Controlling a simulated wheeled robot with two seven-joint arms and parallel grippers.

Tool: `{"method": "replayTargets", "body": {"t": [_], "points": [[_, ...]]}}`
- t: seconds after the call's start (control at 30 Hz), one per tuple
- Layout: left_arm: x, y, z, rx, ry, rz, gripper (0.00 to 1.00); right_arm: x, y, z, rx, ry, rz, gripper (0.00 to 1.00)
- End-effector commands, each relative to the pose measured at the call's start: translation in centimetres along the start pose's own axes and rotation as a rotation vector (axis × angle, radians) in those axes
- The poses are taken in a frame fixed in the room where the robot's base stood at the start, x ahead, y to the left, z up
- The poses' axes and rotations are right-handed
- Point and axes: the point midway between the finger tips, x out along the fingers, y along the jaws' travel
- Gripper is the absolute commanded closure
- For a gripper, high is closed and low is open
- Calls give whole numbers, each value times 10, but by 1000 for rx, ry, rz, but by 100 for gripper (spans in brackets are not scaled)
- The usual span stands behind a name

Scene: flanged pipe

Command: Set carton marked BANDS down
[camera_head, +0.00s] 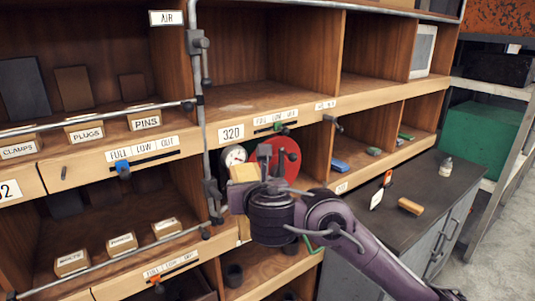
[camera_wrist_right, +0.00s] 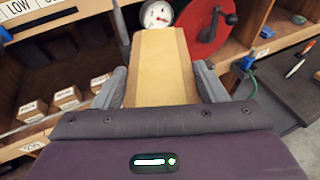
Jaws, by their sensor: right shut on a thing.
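A tan carton (camera_head: 243,173) is between the fingers of my right gripper (camera_head: 246,188), in front of the shelf unit. In the right wrist view, the carton (camera_wrist_right: 160,60) sits between the two grey fingers of the right gripper (camera_wrist_right: 162,85), which are shut on its sides. No marking shows on its visible faces, so I cannot read whether it says BANDS. It is held in the air near a gauge and a red wheel. My left gripper is not in view.
Cartons marked CLAMPS (camera_head: 18,150), PLUGS (camera_head: 84,134) and PINS (camera_head: 145,121) stand on the left shelf. More small cartons (camera_head: 122,242) stand below. A vertical pipe (camera_head: 202,110) and red wheel (camera_head: 283,157) are close by. The dark bench (camera_head: 440,200) has some free room.

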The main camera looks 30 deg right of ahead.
Motion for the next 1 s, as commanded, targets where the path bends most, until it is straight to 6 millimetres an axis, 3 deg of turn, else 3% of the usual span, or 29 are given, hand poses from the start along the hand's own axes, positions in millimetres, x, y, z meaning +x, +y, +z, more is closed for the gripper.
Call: {"method": "replayTargets", "body": {"t": [0.07,0.6,0.87,1.0], "points": [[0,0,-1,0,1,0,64,-8,10,-15,-28,1,66,88],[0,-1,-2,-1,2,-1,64,-27,42,-53,-82,-2,253,88],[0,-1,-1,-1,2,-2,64,-27,44,-54,-71,2,256,88],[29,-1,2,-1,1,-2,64,-19,44,-80,-77,-2,254,88]]}}
